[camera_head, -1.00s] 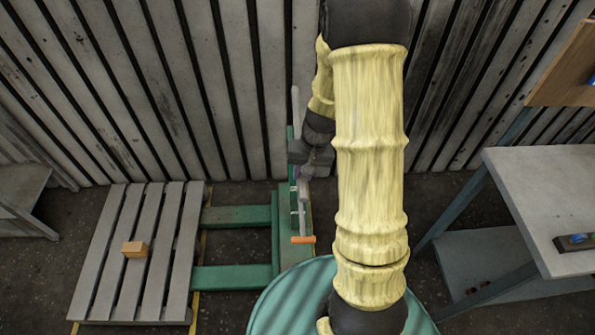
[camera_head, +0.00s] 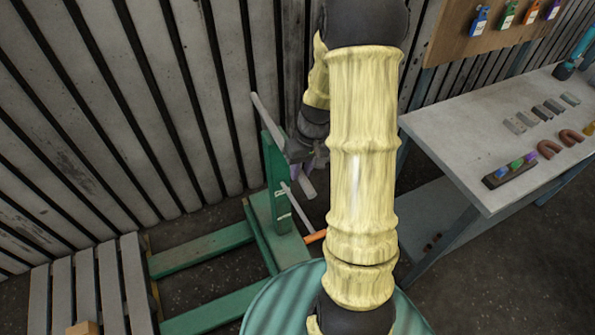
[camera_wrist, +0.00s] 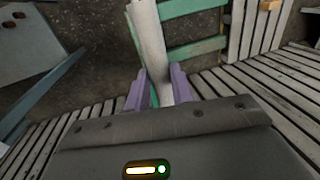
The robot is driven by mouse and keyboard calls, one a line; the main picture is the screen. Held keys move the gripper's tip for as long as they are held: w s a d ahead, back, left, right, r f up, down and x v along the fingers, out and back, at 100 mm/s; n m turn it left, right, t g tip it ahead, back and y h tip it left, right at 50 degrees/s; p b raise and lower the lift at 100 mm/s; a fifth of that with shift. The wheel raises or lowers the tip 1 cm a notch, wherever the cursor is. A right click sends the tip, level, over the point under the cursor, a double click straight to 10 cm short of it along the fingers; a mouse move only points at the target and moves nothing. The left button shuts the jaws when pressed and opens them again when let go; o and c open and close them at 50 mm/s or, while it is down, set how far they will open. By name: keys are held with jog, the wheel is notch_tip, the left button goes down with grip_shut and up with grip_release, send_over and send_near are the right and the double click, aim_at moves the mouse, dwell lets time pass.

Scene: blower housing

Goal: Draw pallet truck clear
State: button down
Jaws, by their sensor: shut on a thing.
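The green pallet truck (camera_head: 278,172) stands left of my arm in the head view, with its two green forks (camera_head: 200,250) reaching left to the slatted grey pallet (camera_head: 110,285). I cannot tell whether the fork tips are still under the pallet's edge. My gripper (camera_head: 308,170) is shut on the truck's grey handle bar (camera_head: 266,115); my arm partly hides it. In the wrist view, the purple fingers of my gripper (camera_wrist: 160,92) close around the pale handle bar (camera_wrist: 149,40), with green truck parts (camera_wrist: 195,50) behind.
A small wooden block (camera_head: 83,328) sits on the pallet. A slatted wall (camera_head: 130,110) runs close behind the truck. A grey workbench (camera_head: 450,130) with magnets and small parts stands at right. A teal round surface (camera_head: 262,318) is at the bottom. Dark floor (camera_head: 180,285) shows between the forks.

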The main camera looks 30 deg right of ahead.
jog(key=shift+d, duration=0.2)
jog(key=c, duration=1.2)
grip_release()
jog(key=shift+c, duration=0.2)
jog(key=shift+r, duration=0.1)
jog(key=d+r, duration=0.3)
jog(key=r, duration=1.4)
jog(key=shift+d+b, duration=0.2)
jog(key=shift+b, duration=0.1)
jog(key=shift+a+f, duration=0.1)
